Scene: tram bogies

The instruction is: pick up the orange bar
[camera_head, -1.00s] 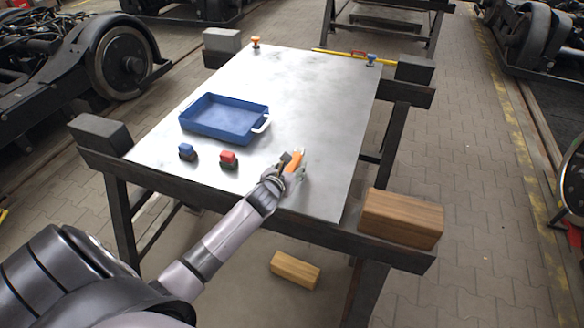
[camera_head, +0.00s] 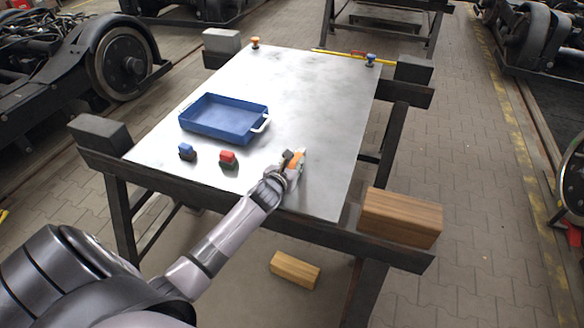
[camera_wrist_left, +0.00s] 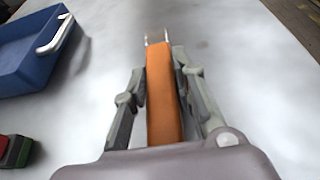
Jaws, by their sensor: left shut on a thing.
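The orange bar (camera_head: 297,159) is at the near right part of the metal table top (camera_head: 315,105). In the left wrist view the orange bar (camera_wrist_left: 163,95) lies lengthwise between the two grey fingers of my left gripper (camera_wrist_left: 160,85). Two thin pale prongs show at its far end. My left gripper (camera_head: 295,166) is shut on the bar, low over the table. I cannot tell whether the bar touches the table. My right gripper is in neither view.
A blue tray (camera_head: 214,132) with white handles stands left of the bar. A red block (camera_head: 227,157) and a blue block (camera_head: 187,150) sit near the front edge. Wooden blocks (camera_head: 400,216) lie at the right front corner and below. The table's middle is clear.

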